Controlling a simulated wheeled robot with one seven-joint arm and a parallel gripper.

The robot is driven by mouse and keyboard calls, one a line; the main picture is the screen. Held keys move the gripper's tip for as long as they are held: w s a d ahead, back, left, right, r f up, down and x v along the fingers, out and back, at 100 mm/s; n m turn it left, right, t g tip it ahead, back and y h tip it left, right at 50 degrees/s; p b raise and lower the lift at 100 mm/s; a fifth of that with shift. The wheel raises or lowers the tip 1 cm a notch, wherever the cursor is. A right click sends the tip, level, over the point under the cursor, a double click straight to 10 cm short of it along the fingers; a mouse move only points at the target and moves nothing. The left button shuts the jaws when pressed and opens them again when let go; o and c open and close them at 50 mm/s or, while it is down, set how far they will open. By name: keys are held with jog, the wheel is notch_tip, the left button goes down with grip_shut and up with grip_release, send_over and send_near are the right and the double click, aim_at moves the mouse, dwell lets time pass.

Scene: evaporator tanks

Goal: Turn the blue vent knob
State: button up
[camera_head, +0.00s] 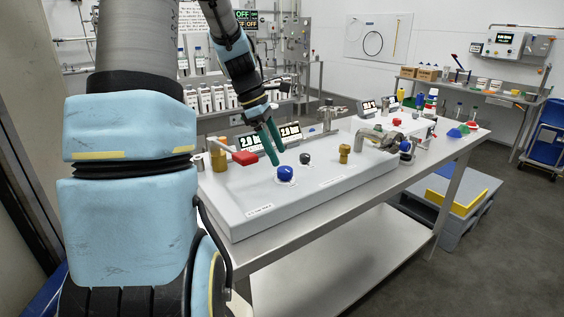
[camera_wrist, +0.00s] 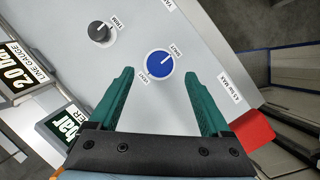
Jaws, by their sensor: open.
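The blue vent knob (camera_head: 285,172) sits on the sloped top of a light grey panel (camera_head: 330,185). In the wrist view the blue knob (camera_wrist: 159,64) is round with a white pointer line and a pale ring with small lettering around it. My gripper (camera_head: 272,150) has green fingers and is just left of the knob in the head view. In the wrist view my gripper (camera_wrist: 160,85) is open and empty, with the knob beyond and between its fingertips. I see no contact between the fingers and the knob.
A dark grey knob (camera_wrist: 101,32) is beside the blue one. Gauge displays (camera_head: 291,130) stand behind. Metal pipework (camera_head: 375,138) is to the right. The panel between the knobs is clear.

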aim_at(285, 169)
jog(key=shift+p+x, duration=0.3)
jog(key=shift+x, duration=2.05)
grip_shut()
